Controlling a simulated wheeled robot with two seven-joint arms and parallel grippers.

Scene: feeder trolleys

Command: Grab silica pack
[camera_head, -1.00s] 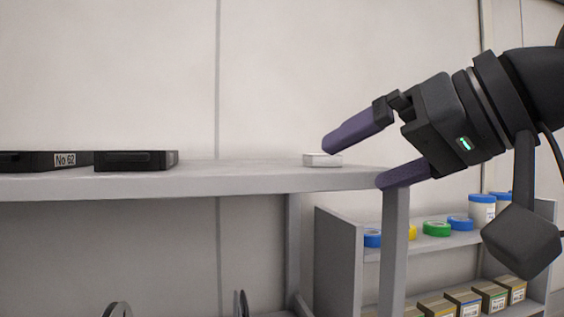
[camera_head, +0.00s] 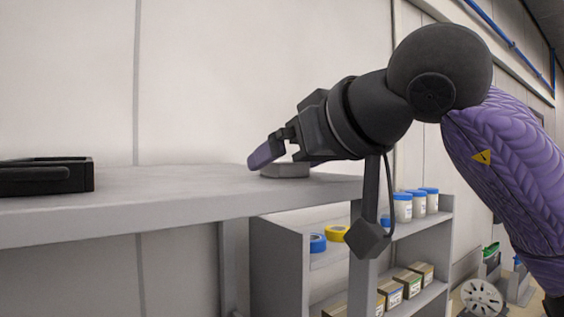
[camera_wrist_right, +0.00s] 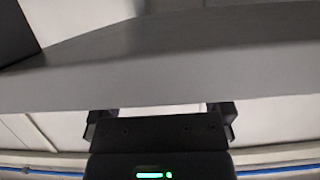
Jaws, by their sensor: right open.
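The silica pack, a small flat pale block (camera_head: 285,171), lies on the grey shelf top (camera_head: 190,192) close to its right end. My right gripper (camera_head: 268,163) is open at the pack. One purple finger shows beside and just above the pack's left side; the other finger is hidden. I cannot tell whether the fingers touch the pack. In the right wrist view the gripper's dark body is at the bottom, with a pale strip (camera_wrist_right: 160,110) between its sides; I cannot tell whether that is the pack. My left gripper is out of view.
A black tray (camera_head: 48,178) sits on the shelf top at the left. Below right, a grey rack (camera_head: 280,275) holds blue and yellow rolls (camera_head: 337,234), white jars with blue lids (camera_head: 403,208) and small boxes (camera_head: 408,284). The shelf top between tray and pack is clear.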

